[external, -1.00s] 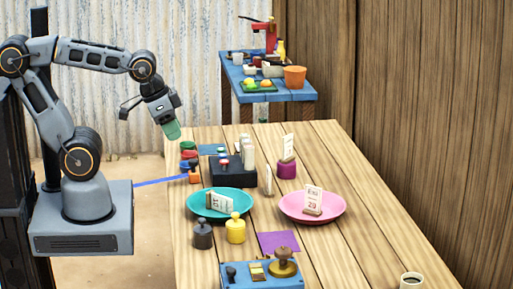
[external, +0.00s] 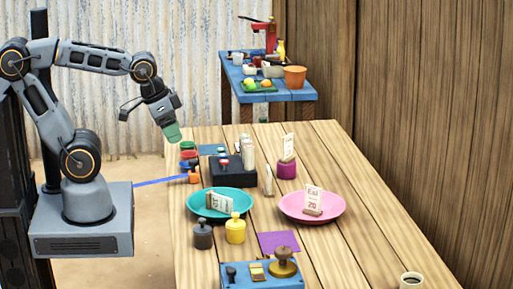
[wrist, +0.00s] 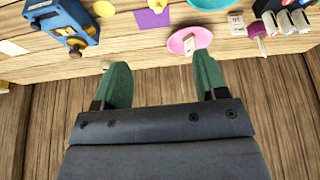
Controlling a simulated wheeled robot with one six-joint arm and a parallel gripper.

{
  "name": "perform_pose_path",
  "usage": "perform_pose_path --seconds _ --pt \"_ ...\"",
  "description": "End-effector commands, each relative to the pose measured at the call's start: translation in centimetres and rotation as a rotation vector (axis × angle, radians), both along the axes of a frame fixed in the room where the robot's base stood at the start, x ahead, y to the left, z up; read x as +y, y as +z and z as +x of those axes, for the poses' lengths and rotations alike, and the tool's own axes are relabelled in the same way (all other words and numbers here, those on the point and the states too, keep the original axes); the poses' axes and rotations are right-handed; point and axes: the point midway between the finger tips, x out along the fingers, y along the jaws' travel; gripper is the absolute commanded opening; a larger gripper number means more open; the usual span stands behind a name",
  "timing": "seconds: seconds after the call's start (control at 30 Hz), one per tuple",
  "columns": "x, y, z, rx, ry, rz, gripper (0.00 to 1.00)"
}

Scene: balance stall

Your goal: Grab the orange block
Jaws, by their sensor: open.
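A small orange block (external: 194,178) stands at the left edge of the wooden table in the external view, with a dark piece right at its upper side. I cannot make out the block in the wrist view. My gripper (external: 172,131) hangs in the air above and to the left of the block, beyond the table's left edge, with nothing in it. In the wrist view the green fingers of my gripper (wrist: 163,80) are spread wide apart with bare space between them.
Close to the block are red and green pieces (external: 188,150), a black holder (external: 233,172) and a teal plate (external: 250,205). A pink plate (external: 335,213), a purple mat (external: 279,242) and a blue tray (external: 240,281) lie farther off. The table's right side is mostly clear.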

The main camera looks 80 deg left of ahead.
Motion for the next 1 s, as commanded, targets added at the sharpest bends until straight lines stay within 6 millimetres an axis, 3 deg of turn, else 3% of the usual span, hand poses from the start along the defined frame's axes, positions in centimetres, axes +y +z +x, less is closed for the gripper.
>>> perform_pose_path --seconds 0.17,0.37,0.5,0.7,0.83,1.0 --pt "6.1 -6.9 -0.4 0.101 0.251 -0.022 0.66" --pt "14.0 -15.9 -2.1 0.21 0.743 -0.278 0.66" --pt "19.1 -21.6 -3.8 0.214 1.183 -0.591 0.66" --pt "27.3 -28.0 -6.7 0.083 1.832 -1.186 0.66" --pt "32.7 -29.1 -8.1 -0.063 2.122 -1.628 0.66" --pt "36.2 -25.9 -6.6 -0.156 2.2 -2.02 0.66"
